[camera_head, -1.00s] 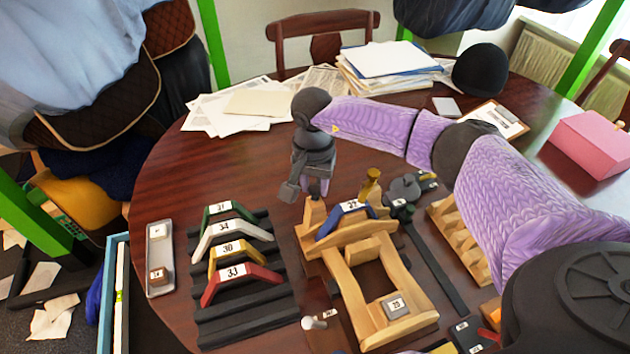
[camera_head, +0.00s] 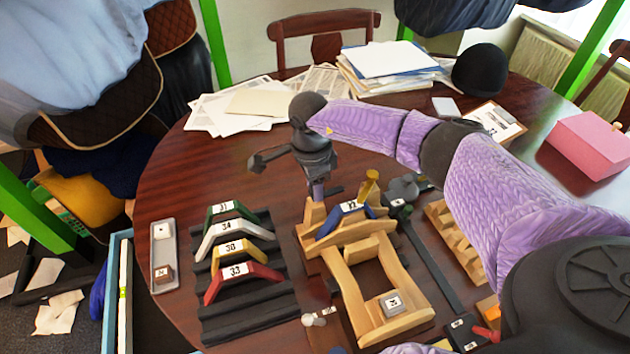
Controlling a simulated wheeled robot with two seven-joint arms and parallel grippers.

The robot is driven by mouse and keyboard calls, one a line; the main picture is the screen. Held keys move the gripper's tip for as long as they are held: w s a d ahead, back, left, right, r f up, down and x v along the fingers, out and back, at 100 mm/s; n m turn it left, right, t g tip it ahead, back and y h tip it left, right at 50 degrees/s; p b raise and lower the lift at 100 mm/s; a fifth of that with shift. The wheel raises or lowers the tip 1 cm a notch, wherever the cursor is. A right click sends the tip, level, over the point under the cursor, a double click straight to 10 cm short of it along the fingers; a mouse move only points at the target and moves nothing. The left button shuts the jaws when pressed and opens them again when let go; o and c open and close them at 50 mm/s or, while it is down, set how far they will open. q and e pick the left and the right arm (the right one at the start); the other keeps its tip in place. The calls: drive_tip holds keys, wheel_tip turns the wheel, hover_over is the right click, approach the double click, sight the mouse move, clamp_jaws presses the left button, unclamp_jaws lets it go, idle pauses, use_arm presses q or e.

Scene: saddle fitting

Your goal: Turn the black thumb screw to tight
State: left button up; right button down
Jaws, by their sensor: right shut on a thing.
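My right gripper (camera_head: 318,192) points down at the far left corner of the wooden saddle frame (camera_head: 345,290). Its jaws are shut at the top of the wooden post there. The black thumb screw is hidden by the jaws, so its angle does not show. A blue arch marked 37 (camera_head: 346,216) sits across the far end of the frame. A brass-coloured knob (camera_head: 370,185) stands upright just right of the gripper. My left gripper is not in view.
Green, white, yellow and red arches (camera_head: 240,271) stand on a black ribbed rack (camera_head: 250,325) to the left. A grey tray (camera_head: 163,230) lies further left. Papers (camera_head: 235,105) cover the back. A pink box (camera_head: 590,145) stands at the right. Bare table lies left of my gripper.

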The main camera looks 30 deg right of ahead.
drive_tip(key=m+p, duration=0.1)
drive_tip(key=m, duration=0.3)
drive_tip(key=shift+r+m, duration=0.15)
drive_tip(key=shift+m, duration=0.15)
drive_tip(key=shift+m+p, duration=0.6)
drive_tip(key=shift+m, duration=1.7)
drive_tip(key=shift+c, duration=1.9)
unclamp_jaws()
wheel_tip(320, 180, up, 10)
drive_tip(key=p, duration=0.2)
drive_tip(key=shift+w, duration=0.4)
